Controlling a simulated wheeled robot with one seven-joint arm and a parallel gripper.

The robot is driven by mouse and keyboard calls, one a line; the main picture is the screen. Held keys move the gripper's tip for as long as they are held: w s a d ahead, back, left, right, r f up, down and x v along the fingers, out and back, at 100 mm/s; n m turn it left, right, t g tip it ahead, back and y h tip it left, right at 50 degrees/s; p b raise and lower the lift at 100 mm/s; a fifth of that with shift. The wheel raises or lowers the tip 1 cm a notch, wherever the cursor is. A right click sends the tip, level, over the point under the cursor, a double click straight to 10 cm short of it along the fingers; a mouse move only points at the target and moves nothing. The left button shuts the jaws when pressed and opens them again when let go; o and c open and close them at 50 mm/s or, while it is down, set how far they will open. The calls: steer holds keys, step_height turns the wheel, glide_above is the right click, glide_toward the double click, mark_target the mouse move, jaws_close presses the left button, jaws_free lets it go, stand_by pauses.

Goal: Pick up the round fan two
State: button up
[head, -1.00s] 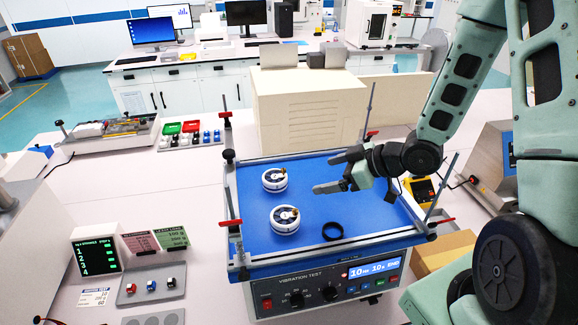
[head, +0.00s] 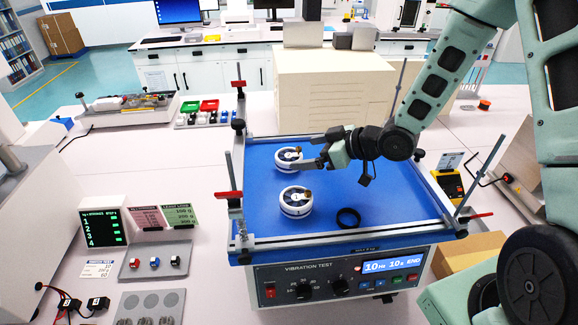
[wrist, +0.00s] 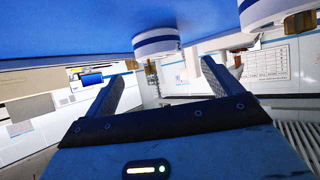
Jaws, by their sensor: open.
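Two round white fans with dark bands sit on the blue plate (head: 385,205) of the vibration tester. The far fan (head: 286,159) is at the back left, and the near fan (head: 295,205) is in front of it. In the wrist view the picture is inverted. One fan (wrist: 157,45) shows beyond the gap between the open fingers (wrist: 168,72), and the other fan (wrist: 268,12) is at the upper right.
A black ring (head: 348,218) lies on the plate right of the near fan. Upright rods with red clamps (head: 229,195) stand at the plate's corners. A large beige box (head: 335,95) stands behind the tester. The plate's right side is clear.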

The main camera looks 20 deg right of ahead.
mark_target(289, 154)
steer(key=b+x, duration=0.2)
steer(key=x, duration=0.3)
steer(key=shift+d+f, duration=0.1)
steer(key=shift+w+a, duration=0.25)
steer(key=c, duration=1.1)
steer(key=shift+c, duration=0.2)
